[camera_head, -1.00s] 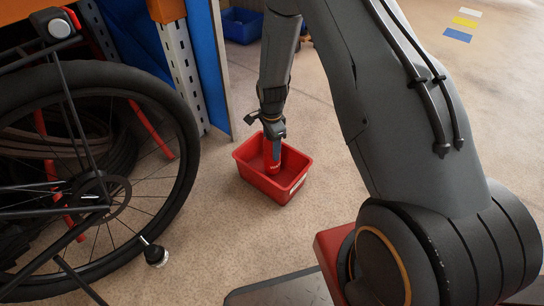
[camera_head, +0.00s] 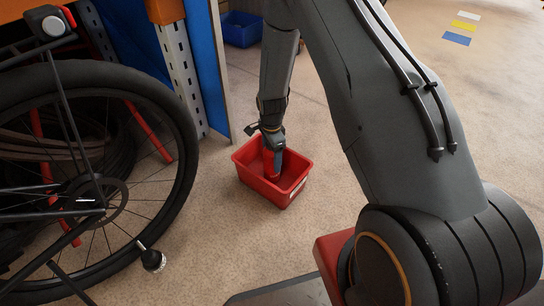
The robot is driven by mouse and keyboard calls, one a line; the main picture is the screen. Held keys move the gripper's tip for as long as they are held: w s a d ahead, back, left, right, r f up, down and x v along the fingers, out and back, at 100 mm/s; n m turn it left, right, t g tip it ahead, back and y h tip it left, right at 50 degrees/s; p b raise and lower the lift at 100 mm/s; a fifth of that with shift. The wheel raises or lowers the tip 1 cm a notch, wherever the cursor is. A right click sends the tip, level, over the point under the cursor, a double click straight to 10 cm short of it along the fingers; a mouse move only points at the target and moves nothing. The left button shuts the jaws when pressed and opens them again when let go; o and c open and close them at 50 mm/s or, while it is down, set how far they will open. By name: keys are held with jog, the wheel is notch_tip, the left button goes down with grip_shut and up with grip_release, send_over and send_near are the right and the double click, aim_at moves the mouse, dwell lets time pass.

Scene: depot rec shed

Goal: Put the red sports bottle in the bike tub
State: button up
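The red tub (camera_head: 289,191) stands on the floor in the middle of the head view, with a pale label on its front right side. The red sports bottle (camera_head: 268,162) is inside the tub's outline, near its left side, and looks slightly tilted. My gripper (camera_head: 273,148) reaches down from above over the tub, at the bottle's upper part. The fingers are small and partly hidden, so I cannot tell whether they still press on the bottle. I cannot tell whether the bottle's base touches the tub floor.
A bicycle wheel (camera_head: 187,165) and its pedal (camera_head: 152,260) stand left of the tub. A metal rack post (camera_head: 184,75) and blue panel (camera_head: 208,65) rise behind it. A blue bin (camera_head: 241,29) sits further back. The floor right of the tub is clear behind my arm.

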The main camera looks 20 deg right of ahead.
notch_tip(320, 180, up, 12)
jog(key=p, duration=0.5)
jog(key=s+a+r+n, duration=0.55)
jog(key=a+r, duration=0.25)
jog(key=r, duration=0.3)
jog(key=s+a+r+n, duration=0.5)
jog(key=s+a+r, duration=0.25)
jog(key=r, duration=0.45)
jog(key=s+a+r+n+y, duration=0.1)
jog(key=s+r+n, duration=0.4)
jog(key=s, duration=0.6)
jog(key=s+a+r+n+y, duration=0.1)
jog(key=s+r+n, duration=0.4)
jog(key=s, duration=0.7)
jog(key=shift+a+n, duration=0.75)
jog(key=shift+a, duration=0.15)
jog(key=shift+r, duration=0.1)
